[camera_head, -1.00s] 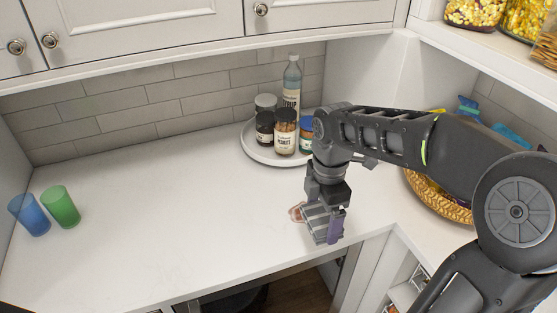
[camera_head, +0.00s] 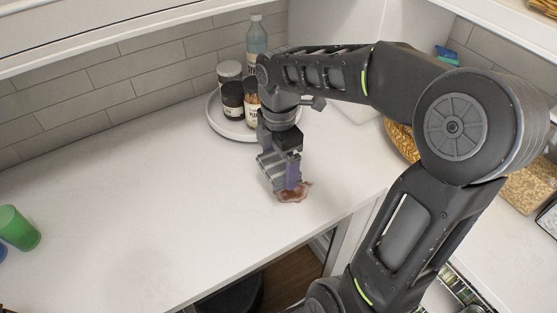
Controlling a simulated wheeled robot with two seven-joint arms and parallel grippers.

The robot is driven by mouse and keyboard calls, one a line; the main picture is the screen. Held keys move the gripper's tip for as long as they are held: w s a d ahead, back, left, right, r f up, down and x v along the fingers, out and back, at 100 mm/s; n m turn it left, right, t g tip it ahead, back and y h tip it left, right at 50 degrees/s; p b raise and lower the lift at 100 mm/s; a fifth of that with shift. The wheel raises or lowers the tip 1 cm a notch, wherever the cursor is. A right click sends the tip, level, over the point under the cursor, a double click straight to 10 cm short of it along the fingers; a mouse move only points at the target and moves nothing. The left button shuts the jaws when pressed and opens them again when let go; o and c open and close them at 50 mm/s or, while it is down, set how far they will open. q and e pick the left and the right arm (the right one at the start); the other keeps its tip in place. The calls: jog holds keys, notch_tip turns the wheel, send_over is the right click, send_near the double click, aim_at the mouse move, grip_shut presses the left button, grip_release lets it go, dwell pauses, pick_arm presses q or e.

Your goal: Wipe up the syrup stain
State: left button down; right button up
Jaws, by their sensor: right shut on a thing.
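The syrup stain (camera_head: 293,194) is a small reddish-brown patch on the white counter, near its front edge. My right gripper (camera_head: 282,180) points down at the stain's left and back side and hides part of it. It is shut on a purple thing (camera_head: 293,172), likely a cloth or sponge, mostly hidden by the fingers. I cannot tell whether the purple thing touches the stain. My left gripper is not in view.
A round white tray (camera_head: 220,127) with jars (camera_head: 232,100) and a bottle (camera_head: 256,38) stands behind the gripper. A green cup (camera_head: 18,228) is at the far left. A woven basket (camera_head: 402,140) is at the right. The counter's left middle is clear.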

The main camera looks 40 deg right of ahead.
jog(key=shift+f+b, duration=1.55)
jog(key=shift+f, duration=0.65)
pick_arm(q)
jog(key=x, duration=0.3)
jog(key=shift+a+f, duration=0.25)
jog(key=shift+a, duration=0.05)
